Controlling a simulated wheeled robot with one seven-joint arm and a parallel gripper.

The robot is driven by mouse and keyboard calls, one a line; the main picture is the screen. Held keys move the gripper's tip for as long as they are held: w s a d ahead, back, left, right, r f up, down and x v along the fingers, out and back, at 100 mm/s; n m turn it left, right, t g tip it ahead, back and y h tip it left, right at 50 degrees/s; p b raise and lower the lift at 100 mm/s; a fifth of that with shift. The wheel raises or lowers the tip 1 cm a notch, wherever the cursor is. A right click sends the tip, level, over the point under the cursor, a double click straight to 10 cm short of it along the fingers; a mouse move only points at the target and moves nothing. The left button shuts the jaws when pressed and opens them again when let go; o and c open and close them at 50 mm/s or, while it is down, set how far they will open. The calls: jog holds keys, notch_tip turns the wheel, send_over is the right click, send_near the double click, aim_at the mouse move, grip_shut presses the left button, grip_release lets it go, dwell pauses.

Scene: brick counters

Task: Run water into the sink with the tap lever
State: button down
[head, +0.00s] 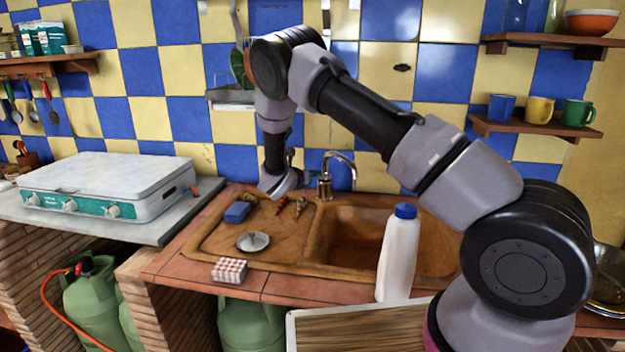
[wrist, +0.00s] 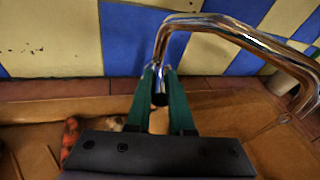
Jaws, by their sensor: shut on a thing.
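The chrome tap (head: 326,186) stands at the back of the brown sink (head: 352,265), with its curved spout over the basin. In the wrist view the shiny spout (wrist: 230,27) arches to the right. My gripper (head: 275,190) is just left of the tap, low over the back of the sink's drainboard. In the wrist view the green fingers of my gripper (wrist: 160,74) are close together around a small dark-ended part, the tap lever (wrist: 160,97). The lever cannot be made out in the head view. No running water shows.
A blue sponge (head: 237,212), a metal lid (head: 252,241) and small red items lie on the drainboard. A white bottle with a blue cap (head: 398,255) stands at the front of the basin. The tiled wall is close behind.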

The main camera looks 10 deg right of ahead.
jog(key=shift+w+d+r+g+y, duration=0.25)
jog(key=shift+w+r+g+y, duration=0.2)
jog(key=shift+r+g, duration=0.15)
jog(key=shift+w+d+r+g+y, duration=0.2)
jog(key=shift+w+r+g+y, duration=0.1)
jog(key=shift+r+g+y, duration=0.25)
jog(key=shift+r, duration=0.1)
jog(key=c, duration=0.8)
grip_release()
jog(key=v, duration=1)
jog(key=shift+s+a, duration=0.2)
jog(key=shift+s, duration=0.1)
jog(key=shift+r, duration=0.1)
